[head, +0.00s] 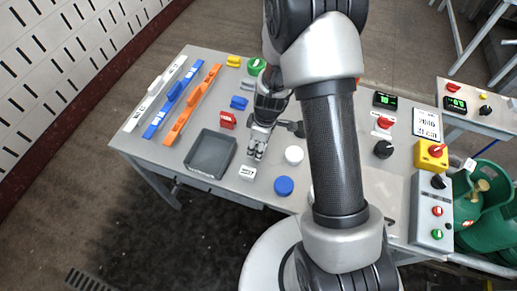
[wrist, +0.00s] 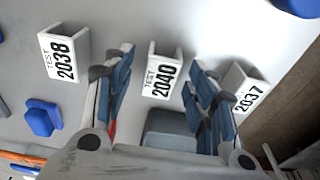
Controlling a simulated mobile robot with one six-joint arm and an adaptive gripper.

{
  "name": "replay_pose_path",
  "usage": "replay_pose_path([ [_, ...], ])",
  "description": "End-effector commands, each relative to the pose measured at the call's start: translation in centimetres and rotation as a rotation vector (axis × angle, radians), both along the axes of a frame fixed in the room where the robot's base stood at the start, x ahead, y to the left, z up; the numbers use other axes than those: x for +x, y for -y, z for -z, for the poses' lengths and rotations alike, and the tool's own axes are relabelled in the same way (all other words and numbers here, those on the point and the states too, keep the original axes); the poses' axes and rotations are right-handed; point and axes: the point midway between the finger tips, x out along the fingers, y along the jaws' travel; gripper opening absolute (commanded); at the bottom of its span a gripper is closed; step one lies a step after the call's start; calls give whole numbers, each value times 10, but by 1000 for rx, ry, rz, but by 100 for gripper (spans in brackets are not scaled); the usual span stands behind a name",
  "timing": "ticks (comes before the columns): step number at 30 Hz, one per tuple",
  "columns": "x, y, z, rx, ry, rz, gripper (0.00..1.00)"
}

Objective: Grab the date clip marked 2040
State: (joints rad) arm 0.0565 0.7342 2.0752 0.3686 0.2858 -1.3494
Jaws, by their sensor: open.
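The date clip marked 2040 (wrist: 161,78) is a small white U-shaped piece with black "TEST 2040" lettering, in the middle of the wrist view. My gripper (wrist: 160,88) is open, with one blue-padded finger to each side of this clip; both appear apart from it. A white clip marked 2038 (wrist: 64,54) lies to the left, and one marked 2037 (wrist: 244,92) lies to the right, partly behind the right finger. In the head view my gripper (head: 257,153) points down over the table, close to a white clip (head: 247,172) whose number is too small to read.
A dark grey tray (head: 191,155) sits left of my gripper. A blue round piece (head: 284,186) and a white one (head: 293,155) are to the right. Red (head: 228,120) and blue (head: 239,102) clips lie behind. Long white, blue and orange (head: 190,108) bars lie at the left.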

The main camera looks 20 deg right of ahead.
Motion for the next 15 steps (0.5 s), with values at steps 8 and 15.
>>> replay_pose_path([
  [8,1,-1,8,-1,1,-2,52],
  [15,1,-1,8,-1,1,-2,37],
])
